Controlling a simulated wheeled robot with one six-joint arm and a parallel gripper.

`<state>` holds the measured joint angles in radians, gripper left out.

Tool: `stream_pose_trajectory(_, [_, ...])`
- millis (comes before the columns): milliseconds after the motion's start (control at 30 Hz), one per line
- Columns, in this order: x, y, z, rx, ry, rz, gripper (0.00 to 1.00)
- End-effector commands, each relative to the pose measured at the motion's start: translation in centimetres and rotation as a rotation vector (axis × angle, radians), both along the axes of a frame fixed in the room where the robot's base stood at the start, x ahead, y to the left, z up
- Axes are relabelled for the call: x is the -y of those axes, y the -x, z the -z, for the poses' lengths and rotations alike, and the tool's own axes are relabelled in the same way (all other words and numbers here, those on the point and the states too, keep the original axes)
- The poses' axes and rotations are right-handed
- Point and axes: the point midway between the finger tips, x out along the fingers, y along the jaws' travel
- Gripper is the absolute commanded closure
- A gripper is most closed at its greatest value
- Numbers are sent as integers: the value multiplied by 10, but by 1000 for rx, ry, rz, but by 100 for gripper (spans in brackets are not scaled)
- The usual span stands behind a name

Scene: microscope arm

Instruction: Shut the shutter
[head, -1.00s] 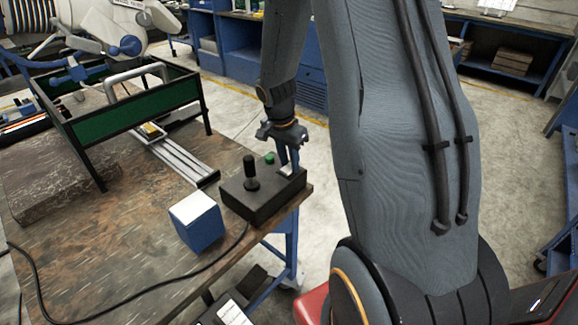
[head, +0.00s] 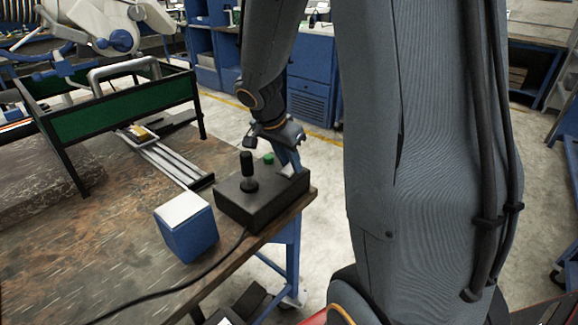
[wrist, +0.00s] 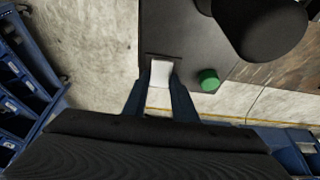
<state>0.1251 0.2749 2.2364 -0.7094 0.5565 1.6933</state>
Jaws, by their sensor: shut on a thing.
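A black control box (head: 262,203) stands at the table's right corner. It carries a black joystick (head: 248,172), a green button (head: 268,158) and a small white tab (head: 287,170), which looks like the shutter lever. My gripper (head: 291,163) reaches down over the box's far right end, fingers slanted. In the wrist view the white tab (wrist: 160,74) sits between the two blue fingers (wrist: 159,88), which are closed on its sides. A thin dark slot line shows beside the tab. The green button (wrist: 208,80) is just right of the fingers, apart from them. The tab's lower part is hidden.
A blue box with a white top (head: 187,226) stands left of the control box, a black cable between them. A green-sided frame (head: 120,110) and metal rails (head: 165,160) lie behind on the wooden table (head: 90,255). Floor is open beyond the right edge.

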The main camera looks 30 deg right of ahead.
Motion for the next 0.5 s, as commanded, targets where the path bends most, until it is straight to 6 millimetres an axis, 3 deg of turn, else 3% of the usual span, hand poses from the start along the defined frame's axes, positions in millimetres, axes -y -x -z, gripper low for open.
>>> stream_pose_trajectory(300, [0, 0, -1, 2, 2, 0, 97])
stream_pose_trajectory(333, [0, 0, -1, 2, 2, 0, 70])
stream_pose_trajectory(400, [0, 0, -1, 1, 1, 0, 58])
stream_pose_trajectory(500, [0, 0, 0, 1, 1, 0, 56])
